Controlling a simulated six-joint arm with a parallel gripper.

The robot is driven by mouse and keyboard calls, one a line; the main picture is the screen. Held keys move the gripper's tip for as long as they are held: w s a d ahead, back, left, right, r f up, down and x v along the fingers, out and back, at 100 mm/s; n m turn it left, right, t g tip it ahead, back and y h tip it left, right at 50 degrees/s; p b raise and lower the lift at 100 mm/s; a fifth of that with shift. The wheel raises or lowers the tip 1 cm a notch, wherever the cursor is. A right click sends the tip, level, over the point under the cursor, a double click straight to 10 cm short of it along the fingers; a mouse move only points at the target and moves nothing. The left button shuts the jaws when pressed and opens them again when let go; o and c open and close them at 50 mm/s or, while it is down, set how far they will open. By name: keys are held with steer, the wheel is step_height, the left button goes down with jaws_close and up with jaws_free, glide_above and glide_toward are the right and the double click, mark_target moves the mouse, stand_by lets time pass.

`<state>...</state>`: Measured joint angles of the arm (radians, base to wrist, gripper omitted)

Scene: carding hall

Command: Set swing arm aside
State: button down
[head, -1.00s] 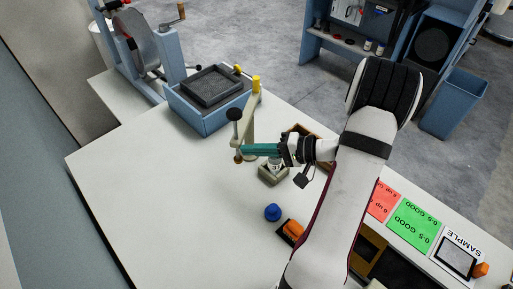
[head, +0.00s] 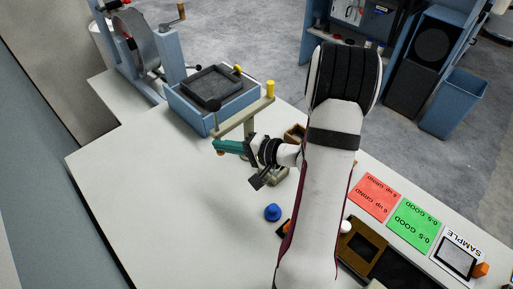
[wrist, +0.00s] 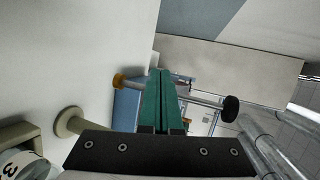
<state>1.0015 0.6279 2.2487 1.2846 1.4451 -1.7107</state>
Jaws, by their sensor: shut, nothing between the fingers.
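The swing arm (head: 240,116) is a cream bar on an upright post, with a yellow knob (head: 270,89) at its right end. At its left end is an upright spindle with a black knob (head: 214,105) on top. In the wrist view the spindle crosses behind my fingers, between an orange tip (wrist: 120,80) and the black knob (wrist: 230,108). My gripper (head: 217,146), with teal fingers, is shut and empty at the spindle's lower part. It also shows in the wrist view (wrist: 160,73). I cannot tell whether they touch. A beige block (head: 279,179) is partly hidden behind my wrist.
A blue box (head: 190,115) with a dark framed pad stands behind the swing arm. A blue knob (head: 272,212) lies on the white table nearer me. Red (head: 375,197) and green (head: 413,224) cards lie right. The table's left part is clear.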

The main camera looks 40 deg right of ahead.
stand_by(0.5)
steer(key=s+r, duration=0.3)
steer(key=s, duration=1)
steer(key=a+r+n+g+y, duration=0.2)
steer(key=a+n+g+y, duration=0.3)
steer(key=a, duration=0.8)
steer(key=s+a+r+n+g+h, duration=0.1)
steer(key=s+a+n+g+h, duration=0.2)
steer(key=s+a+g+h, duration=0.5)
steer(key=s, duration=0.2)
steer(key=shift+s+a+r+g, duration=0.15)
steer(key=shift+s+a+g, duration=0.15)
steer(key=shift+g, duration=0.1)
